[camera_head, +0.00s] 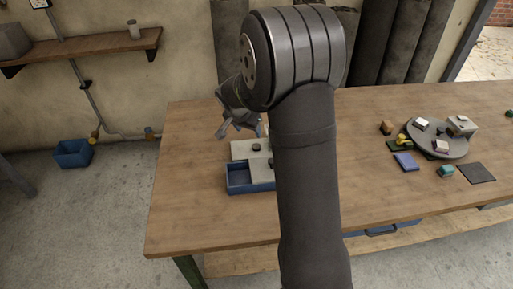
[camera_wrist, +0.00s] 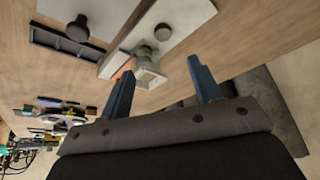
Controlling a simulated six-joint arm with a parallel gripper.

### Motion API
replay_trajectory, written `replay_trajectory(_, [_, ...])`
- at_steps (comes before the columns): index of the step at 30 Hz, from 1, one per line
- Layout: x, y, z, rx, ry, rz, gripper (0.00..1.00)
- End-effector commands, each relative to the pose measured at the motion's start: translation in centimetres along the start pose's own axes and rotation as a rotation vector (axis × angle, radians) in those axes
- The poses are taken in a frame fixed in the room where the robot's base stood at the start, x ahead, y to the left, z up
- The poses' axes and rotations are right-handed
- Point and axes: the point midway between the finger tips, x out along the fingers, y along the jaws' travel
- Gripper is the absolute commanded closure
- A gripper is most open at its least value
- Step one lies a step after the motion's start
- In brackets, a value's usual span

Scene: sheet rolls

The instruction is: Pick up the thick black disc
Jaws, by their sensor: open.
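A dark knob-like piece (camera_wrist: 78,28) stands farther left, by the tray. I cannot tell for sure which is the thick black disc. In the head view, a dark round piece (camera_head: 256,147) sits on the pale board (camera_head: 240,150) behind the blue tray (camera_head: 236,188). My gripper (camera_head: 238,129) is open and empty, over the table near the board's far edge. Its two blue fingers (camera_wrist: 160,66) are apart in the wrist view, with the disc beyond them.
A clear greenish block-like object (camera_wrist: 148,62) shows between the fingertips. My arm hides the board's right side in the head view. A round grey turntable (camera_head: 450,150) with several small blocks stands at the right. The table's left front (camera_head: 190,220) is clear.

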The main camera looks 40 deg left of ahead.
Motion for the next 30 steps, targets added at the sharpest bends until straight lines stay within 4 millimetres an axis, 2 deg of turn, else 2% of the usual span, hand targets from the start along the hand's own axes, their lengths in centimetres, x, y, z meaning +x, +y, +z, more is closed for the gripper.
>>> replay_trajectory(3, [2.7,0.1,0.1,-0.001,-0.004,0.003,0.42])
replay_trajectory(12, [8.2,0.1,0.0,-0.001,-0.003,0.002,0.42])
replay_trajectory(23, [10.9,-0.1,-0.2,-0.001,-0.002,0.001,0.42])
replay_trajectory(30, [14.0,-0.5,-0.8,-0.001,-0.002,0.000,0.42])
